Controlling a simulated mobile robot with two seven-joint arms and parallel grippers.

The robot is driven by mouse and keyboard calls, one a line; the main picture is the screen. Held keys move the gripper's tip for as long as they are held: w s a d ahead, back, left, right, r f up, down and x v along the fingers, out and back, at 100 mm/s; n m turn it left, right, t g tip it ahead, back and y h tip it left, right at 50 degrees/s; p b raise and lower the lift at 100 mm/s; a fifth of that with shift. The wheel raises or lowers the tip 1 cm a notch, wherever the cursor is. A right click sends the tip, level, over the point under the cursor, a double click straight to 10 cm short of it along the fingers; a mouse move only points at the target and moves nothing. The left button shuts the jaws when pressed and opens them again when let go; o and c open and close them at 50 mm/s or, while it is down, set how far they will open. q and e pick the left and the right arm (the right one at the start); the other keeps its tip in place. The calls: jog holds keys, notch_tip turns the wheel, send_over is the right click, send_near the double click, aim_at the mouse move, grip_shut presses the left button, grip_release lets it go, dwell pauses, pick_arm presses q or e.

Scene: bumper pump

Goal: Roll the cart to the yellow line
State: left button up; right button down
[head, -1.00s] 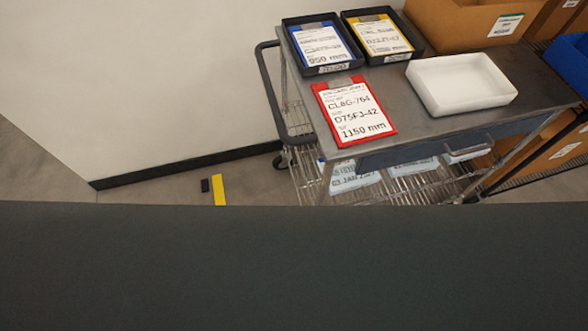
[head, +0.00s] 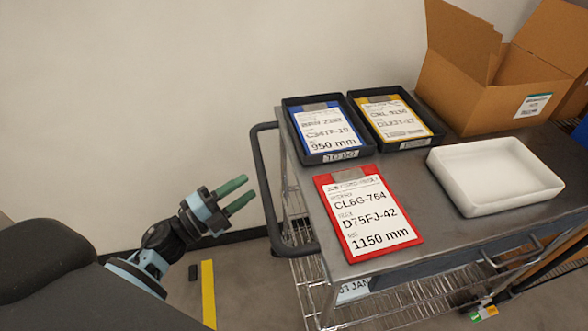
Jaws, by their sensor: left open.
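The grey metal cart (head: 340,262) stands at the right, with a wire shelf below its top. Its black loop handle (head: 266,190) is on its left end, facing my gripper. My left gripper (head: 247,188) has two green fingers spread apart and empty. It is just left of the handle in the picture, with its fingers pointing toward it; I see no contact. A yellow line (head: 208,295) lies on the floor below the gripper, left of the cart. My right gripper is not in view.
The cart top holds a red clipboard (head: 368,258), two black trays with blue (head: 312,152) and yellow (head: 382,106) cards, and a white tray (head: 494,204). An open cardboard box (head: 468,92) stands behind. A wall (head: 130,110) runs behind the handle.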

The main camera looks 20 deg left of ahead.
pick_arm(q)
jog(key=p+x, duration=0.1)
jog(key=x, duration=0.7)
jog(key=shift+r, duration=0.2)
jog(key=shift+s, duration=0.1)
grip_shut()
